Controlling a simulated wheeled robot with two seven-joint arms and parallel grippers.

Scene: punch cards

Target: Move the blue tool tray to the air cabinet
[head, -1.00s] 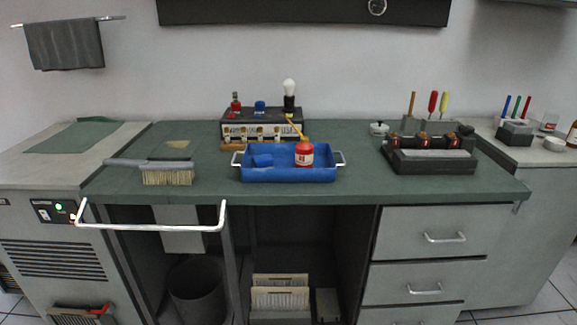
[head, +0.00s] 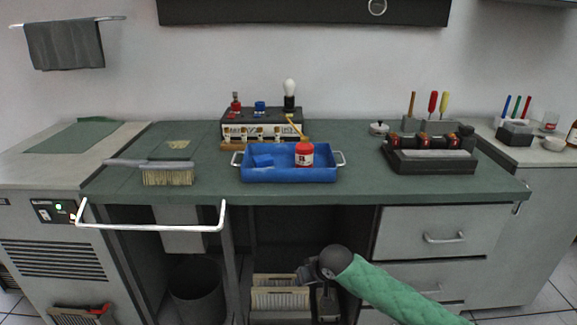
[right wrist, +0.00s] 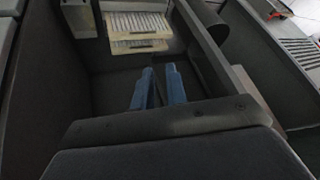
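The blue tool tray (head: 290,175) sits on the green workbench top, with a silver handle at each end. It holds a red bottle (head: 304,155) with a white label and a small blue item (head: 263,161). A grey cabinet (head: 50,255) with vents and a lit green lamp stands at the left; I take it for the air cabinet. My right gripper (head: 325,305) is low in front of the bench, below and apart from the tray. In the right wrist view its two blue fingers (right wrist: 160,70) are apart with nothing between them. My left gripper is not in view.
A brush (head: 167,176) lies left of the tray. A rack box (head: 262,128) stands behind it, and a dark stand (head: 430,160) is to the right. A silver rail (head: 150,227) juts out at the front left. The cabinet top holds a flat green mat (head: 75,135).

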